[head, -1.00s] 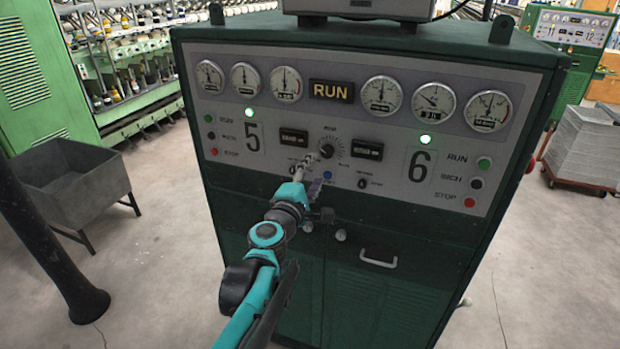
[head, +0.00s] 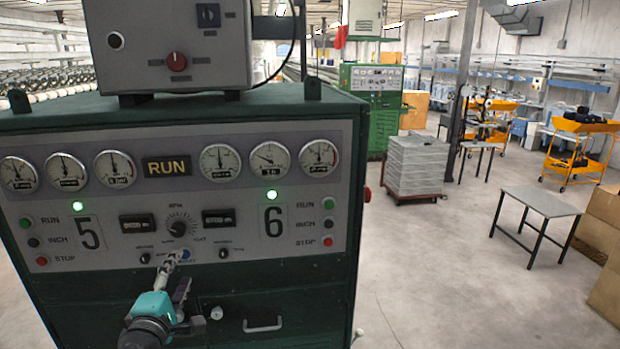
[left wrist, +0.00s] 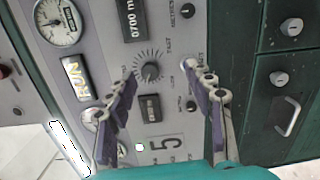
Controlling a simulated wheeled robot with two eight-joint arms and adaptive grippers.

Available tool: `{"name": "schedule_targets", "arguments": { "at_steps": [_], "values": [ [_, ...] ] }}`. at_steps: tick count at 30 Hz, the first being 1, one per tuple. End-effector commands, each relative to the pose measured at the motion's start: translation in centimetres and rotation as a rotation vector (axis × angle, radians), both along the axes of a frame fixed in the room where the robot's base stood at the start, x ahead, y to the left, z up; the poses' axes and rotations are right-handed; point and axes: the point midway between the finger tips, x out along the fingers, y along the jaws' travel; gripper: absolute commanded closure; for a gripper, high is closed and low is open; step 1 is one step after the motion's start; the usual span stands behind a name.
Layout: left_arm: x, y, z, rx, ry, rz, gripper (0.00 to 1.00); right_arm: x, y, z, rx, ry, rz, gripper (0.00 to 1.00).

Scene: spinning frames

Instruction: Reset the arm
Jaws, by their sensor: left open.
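My left gripper (head: 174,264) is in front of the green control cabinet (head: 290,328), just below the round RPM knob (head: 181,221) on its grey panel. In the left wrist view, the two fingers of the left gripper (left wrist: 170,82) are spread apart with nothing between them. The RPM knob (left wrist: 150,71) shows behind that gap. The gripper looks clear of the knob, but the exact distance to the panel cannot be told. My right gripper is in neither view.
The panel has several gauges, two lit green lamps and a RUN sign (head: 167,167). A grey box (head: 180,60) stands on the cabinet. To the right are a stack of grey trays (head: 415,166), a small table (head: 541,201) and cardboard boxes (head: 604,240). Open floor lies between them.

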Motion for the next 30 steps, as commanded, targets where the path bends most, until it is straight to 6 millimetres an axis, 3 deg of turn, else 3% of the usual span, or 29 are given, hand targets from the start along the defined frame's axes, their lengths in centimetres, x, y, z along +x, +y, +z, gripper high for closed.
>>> {"name": "schedule_targets", "arguments": {
  "at_steps": [1,5,6,9,12,16,18,21,30],
  "values": [
    [-0.2,-2.5,-2.7,0.075,0.037,-0.063,0.47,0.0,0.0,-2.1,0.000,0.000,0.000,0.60],
    [-1.8,-9.6,-9.9,0.361,0.178,-0.276,0.47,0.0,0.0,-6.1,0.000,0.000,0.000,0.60],
    [-2.7,-11.6,-12.5,0.457,0.225,-0.346,0.47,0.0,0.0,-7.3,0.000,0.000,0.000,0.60],
    [-5.5,-15.4,-19.1,0.695,0.349,-0.511,0.47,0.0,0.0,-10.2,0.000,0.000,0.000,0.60],
    [-9.0,-17.4,-25.7,0.931,0.477,-0.662,0.47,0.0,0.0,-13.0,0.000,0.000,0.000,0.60],
    [-13.3,-17.6,-32.6,1.199,0.633,-0.809,0.47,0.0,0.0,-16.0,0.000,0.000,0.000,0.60],
    [-15.0,-16.9,-35.1,1.311,0.701,-0.861,0.47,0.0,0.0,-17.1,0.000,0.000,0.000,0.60],
    [-16.6,-16.0,-37.0,1.414,0.770,-0.903,0.47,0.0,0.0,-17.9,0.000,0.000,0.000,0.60],
    [-17.3,-15.4,-37.3,1.465,0.806,-0.919,0.47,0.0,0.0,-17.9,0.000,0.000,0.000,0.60]
  ]
}}
